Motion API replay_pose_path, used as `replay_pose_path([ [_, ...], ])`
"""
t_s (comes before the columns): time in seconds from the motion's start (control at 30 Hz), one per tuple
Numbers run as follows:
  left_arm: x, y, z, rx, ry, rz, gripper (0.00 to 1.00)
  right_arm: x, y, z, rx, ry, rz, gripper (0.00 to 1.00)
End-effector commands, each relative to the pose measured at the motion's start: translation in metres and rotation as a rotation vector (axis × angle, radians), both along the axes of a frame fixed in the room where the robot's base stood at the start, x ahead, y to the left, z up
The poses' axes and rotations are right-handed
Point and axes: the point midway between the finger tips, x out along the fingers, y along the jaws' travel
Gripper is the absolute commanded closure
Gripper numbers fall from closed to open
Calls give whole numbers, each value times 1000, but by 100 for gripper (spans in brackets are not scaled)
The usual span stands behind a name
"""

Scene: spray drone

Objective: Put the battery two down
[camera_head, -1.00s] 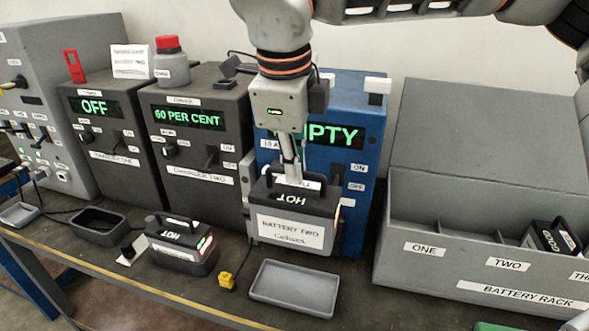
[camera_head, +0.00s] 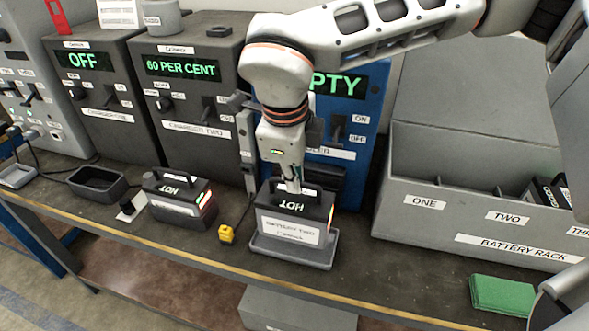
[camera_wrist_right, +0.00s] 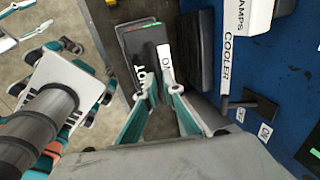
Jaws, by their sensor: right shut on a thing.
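Battery two (camera_head: 290,231) is a dark grey block with a white label, a black top marked HOT and a handle. My right gripper (camera_head: 290,187) is shut on its handle from above. The battery is upright over the shallow grey tray (camera_head: 288,262), its lower edge at the tray's rim; I cannot tell whether it touches the tray floor. In the right wrist view, the battery (camera_wrist_right: 138,38) shows beyond my right gripper's fingers (camera_wrist_right: 158,82). My left gripper is not in view.
Another HOT battery (camera_head: 178,208) sits left, beside a yellow plug (camera_head: 226,234). The blue cooler (camera_head: 362,150) stands close behind the held battery. The grey battery rack (camera_head: 405,220) is to the right, a green cloth (camera_head: 502,294) in front of it. The bench's front edge is near.

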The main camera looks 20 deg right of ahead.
Motion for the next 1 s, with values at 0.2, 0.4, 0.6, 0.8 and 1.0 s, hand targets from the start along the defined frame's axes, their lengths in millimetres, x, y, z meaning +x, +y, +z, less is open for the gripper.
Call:
replay_pose_path([
  [0.2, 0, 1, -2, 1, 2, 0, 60, 1, 1, -21, 3, -3, 1, 100],
  [0.4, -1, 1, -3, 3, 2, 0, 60, 1, 1, -37, 3, -6, 1, 100],
  [0.6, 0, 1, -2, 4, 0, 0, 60, 1, 1, -36, 3, -7, 1, 100],
  [0.8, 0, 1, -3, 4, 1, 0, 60, 0, 0, -41, 0, 0, 1, 82],
  [1.0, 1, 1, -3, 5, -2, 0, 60, 0, 0, -41, 0, 0, 1, 76],
])
